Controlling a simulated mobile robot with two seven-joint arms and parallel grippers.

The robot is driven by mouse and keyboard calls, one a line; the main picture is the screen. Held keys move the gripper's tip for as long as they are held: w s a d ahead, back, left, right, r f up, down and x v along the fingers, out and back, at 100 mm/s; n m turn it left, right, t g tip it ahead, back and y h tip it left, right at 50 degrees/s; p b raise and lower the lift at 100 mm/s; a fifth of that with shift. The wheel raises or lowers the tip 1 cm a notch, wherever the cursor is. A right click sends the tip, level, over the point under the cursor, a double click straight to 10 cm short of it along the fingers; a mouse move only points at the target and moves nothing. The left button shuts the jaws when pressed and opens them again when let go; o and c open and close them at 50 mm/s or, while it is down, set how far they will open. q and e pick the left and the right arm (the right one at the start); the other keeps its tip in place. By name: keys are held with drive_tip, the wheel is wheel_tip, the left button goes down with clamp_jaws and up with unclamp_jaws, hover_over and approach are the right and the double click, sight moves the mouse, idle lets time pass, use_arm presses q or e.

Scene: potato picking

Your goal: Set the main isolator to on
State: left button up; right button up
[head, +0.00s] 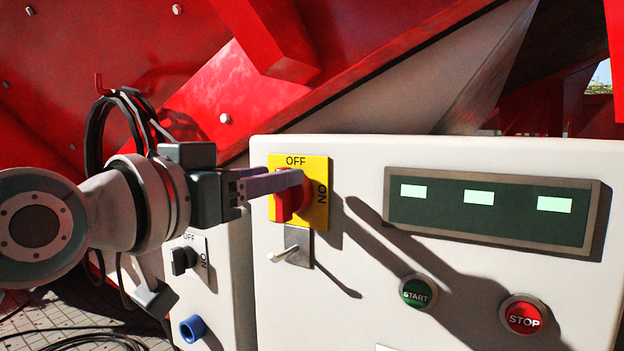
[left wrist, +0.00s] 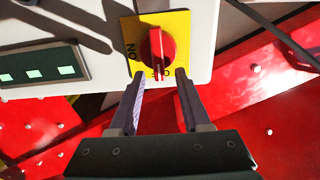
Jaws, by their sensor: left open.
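The main isolator is a red rotary knob (head: 284,204) on a yellow plate (head: 320,166) marked OFF at the top and ON at the right. Its red handle stands upright, in line with OFF. In the left wrist view the picture is turned over, and the knob (left wrist: 156,46) has its handle end toward OFF at the plate's lower edge. My left gripper (head: 290,178) reaches in from the left at the plate. Its fingers are open, with the tips (left wrist: 160,75) on either side of the handle's end. I cannot tell whether they touch it. My right gripper is not in view.
A small metal toggle (head: 291,252) sits just below the plate. A black OFF/ON switch (head: 184,260) is on the lower left box. A display (head: 490,211), a green START button (head: 418,291) and a red STOP button (head: 523,315) are to the right. Cables (head: 96,130) hang behind my arm.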

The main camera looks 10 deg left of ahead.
use_arm(q)
drive_tip(key=shift+w+d, duration=0.2)
drive_tip(key=shift+w, duration=0.15)
clamp_jaws()
idle(0.4)
